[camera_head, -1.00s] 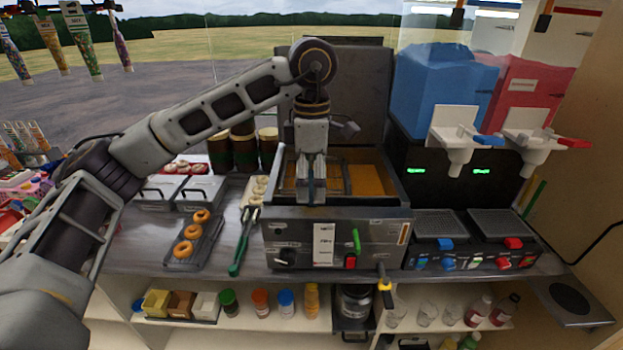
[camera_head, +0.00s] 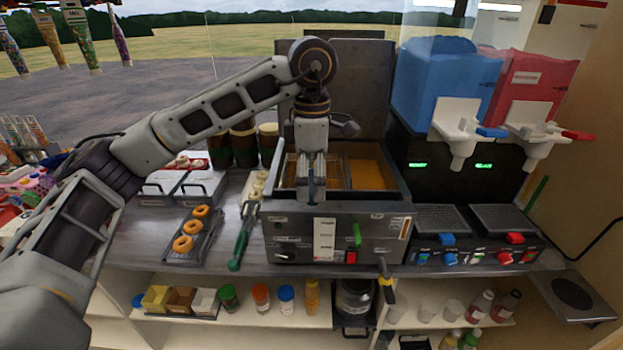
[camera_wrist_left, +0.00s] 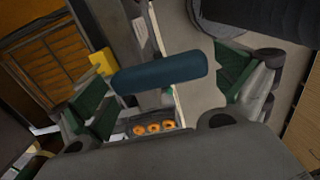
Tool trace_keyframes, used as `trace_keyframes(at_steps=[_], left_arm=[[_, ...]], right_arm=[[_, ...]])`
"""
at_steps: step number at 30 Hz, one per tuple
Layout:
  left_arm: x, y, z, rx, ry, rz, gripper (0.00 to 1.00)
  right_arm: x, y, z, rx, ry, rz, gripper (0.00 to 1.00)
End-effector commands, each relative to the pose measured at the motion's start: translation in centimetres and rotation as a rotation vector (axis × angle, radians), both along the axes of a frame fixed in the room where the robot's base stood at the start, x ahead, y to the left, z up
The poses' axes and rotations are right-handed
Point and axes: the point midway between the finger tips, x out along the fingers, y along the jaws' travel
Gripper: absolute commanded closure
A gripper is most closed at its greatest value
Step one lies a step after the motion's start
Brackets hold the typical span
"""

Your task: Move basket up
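The wire fryer basket (camera_head: 336,172) hangs in the left bay of the fryer (camera_head: 290,240). Its mesh also shows at the upper left of the left wrist view (camera_wrist_left: 58,62). The blue basket handle (camera_head: 311,190) sticks out over the fryer's front edge. My left gripper (camera_head: 312,172) points down over it and hides part of the basket. In the left wrist view the two green finger pads stand wide apart, with the handle (camera_wrist_left: 160,73) lying between them. I see no pad pressed on the handle. My right gripper does not show.
Doughnuts on a tray (camera_head: 205,240) and green-handled tongs (camera_head: 240,243) lie left of the fryer. The right bay holds orange oil (camera_head: 367,174). A drinks machine (camera_head: 445,90) stands to the right. The fryer's raised lid (camera_head: 345,85) is behind my arm.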

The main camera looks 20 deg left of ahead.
Motion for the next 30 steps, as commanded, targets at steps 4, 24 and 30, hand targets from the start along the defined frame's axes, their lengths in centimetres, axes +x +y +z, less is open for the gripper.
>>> trace_keyframes(at_steps=[4, 24, 30], left_arm=[[0.0, 0.0, -0.1, 0.001, 0.003, -0.001, 0.0], [0.0, 0.0, 3.5, 0.0, -0.001, 0.0, 0.0], [0.0, 0.0, 4.7, 0.001, -0.002, 0.0, 0.0]], right_arm=[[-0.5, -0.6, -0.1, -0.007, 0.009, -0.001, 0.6], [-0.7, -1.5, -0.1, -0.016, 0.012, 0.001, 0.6], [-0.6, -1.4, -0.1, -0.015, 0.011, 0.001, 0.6]])
